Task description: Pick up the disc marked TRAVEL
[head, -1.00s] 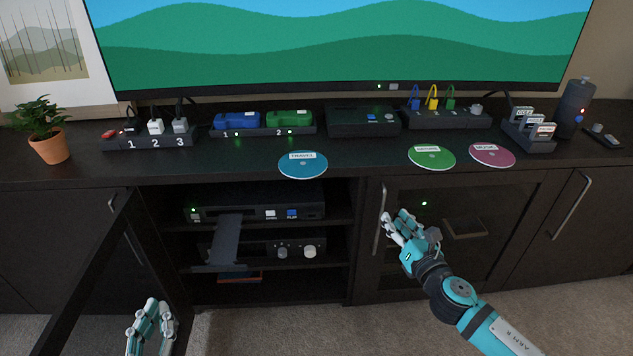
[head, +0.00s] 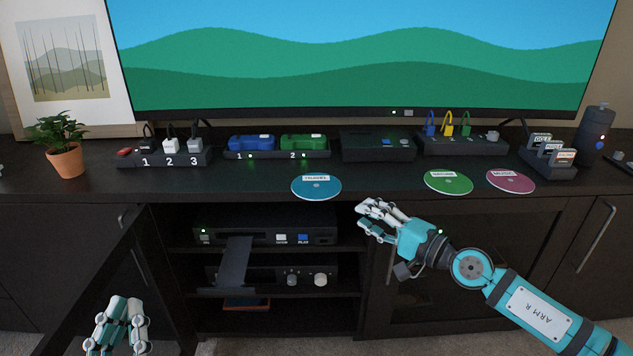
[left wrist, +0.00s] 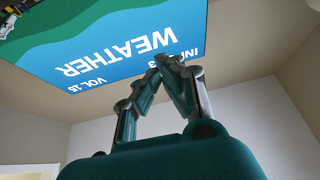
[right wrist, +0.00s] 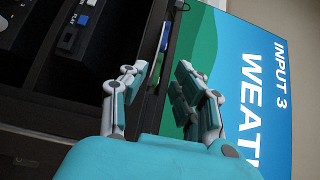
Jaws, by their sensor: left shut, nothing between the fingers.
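The blue disc marked TRAVEL (head: 316,187) lies flat on the cabinet top near its front edge, left of the middle. My right gripper (head: 366,218) is open and empty, in front of the cabinet, below and to the right of the disc and apart from it. Its spread fingers show in the right wrist view (right wrist: 160,85). My left gripper (head: 128,305) is low at the lower left, far from the disc. In the left wrist view its fingertips (left wrist: 168,62) meet with nothing between them.
A green disc (head: 448,182) and a purple disc (head: 510,181) lie to the right. Behind the TRAVEL disc stands a dock with blue and green blocks (head: 275,146). Below, an open shelf holds a player (head: 265,236) with its tray (head: 235,262) out. A cabinet door stands open at left.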

